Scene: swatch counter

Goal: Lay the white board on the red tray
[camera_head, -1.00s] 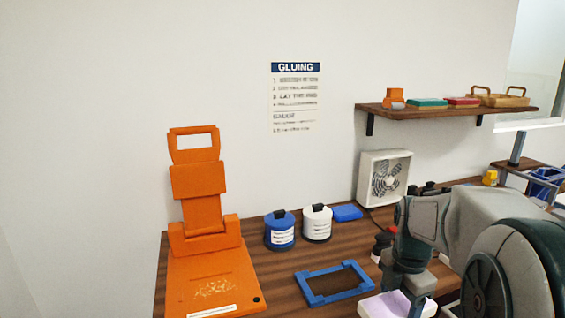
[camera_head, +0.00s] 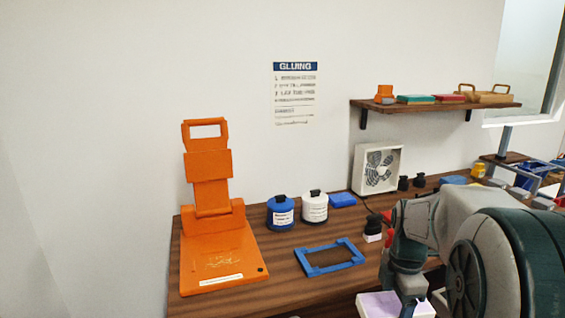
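My gripper (camera_head: 408,296) points down at the lower edge of the picture, right of centre. Its fingertips are not clearly visible. A pale block with a white side and lilac top (camera_head: 376,304) shows right at the gripper's end, cut off by the frame. I cannot tell whether this is the white board or whether the fingers are closed on it. No red tray is clearly seen; a flat red item (camera_head: 448,98) lies on the wall shelf.
An orange stand (camera_head: 215,262) is at the counter's left. A blue frame (camera_head: 330,258) lies in the middle, with a blue jar (camera_head: 281,213) and a white jar (camera_head: 315,208) behind. A small fan (camera_head: 377,170) stands near the wall. The counter's front left (camera_head: 285,290) is clear.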

